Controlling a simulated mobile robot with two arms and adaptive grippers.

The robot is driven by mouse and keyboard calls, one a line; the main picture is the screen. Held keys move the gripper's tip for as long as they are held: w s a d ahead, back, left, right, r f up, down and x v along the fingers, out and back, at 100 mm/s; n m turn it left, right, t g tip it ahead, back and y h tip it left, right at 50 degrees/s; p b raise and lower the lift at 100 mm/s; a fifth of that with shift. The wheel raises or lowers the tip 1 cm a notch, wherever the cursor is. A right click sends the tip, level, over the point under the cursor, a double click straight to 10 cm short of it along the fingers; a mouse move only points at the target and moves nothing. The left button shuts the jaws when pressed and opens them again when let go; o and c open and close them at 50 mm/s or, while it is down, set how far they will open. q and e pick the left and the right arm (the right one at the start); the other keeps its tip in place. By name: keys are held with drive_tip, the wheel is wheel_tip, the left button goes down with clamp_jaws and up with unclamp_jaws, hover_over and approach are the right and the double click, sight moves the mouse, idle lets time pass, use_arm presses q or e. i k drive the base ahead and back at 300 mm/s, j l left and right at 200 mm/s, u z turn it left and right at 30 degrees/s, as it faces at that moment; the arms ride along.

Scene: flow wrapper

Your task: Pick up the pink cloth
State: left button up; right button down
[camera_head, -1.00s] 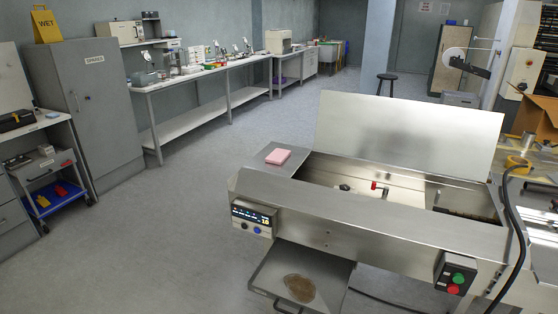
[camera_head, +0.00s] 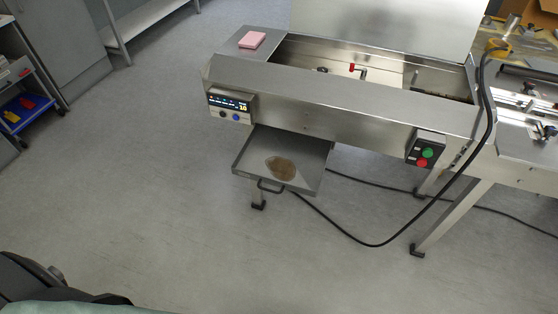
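The pink cloth (camera_head: 252,40) is a small, flat, folded-looking block. It lies on the left end of the steel machine's top (camera_head: 238,53), beside the open trough. Nothing touches it. Neither of my grippers can be made out in the head view. A dark rounded shape, cut off at the bottom left corner, seems to be part of my own body.
A pulled-out tray (camera_head: 308,178) with a brown stain hangs under the machine's front. A control panel (camera_head: 229,106) and a red and green button box (camera_head: 425,150) stick out in front. A black cable (camera_head: 376,244) loops to the floor.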

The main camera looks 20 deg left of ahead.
sight(251, 40)
drive_tip(key=i+j+z, duration=0.1)
drive_tip(key=j, duration=0.25)
drive_tip(key=i+j+z, duration=0.1)
drive_tip(key=i+j, duration=0.35)
drive_tip(key=j, duration=0.25)
drive_tip(key=l+z, duration=0.05)
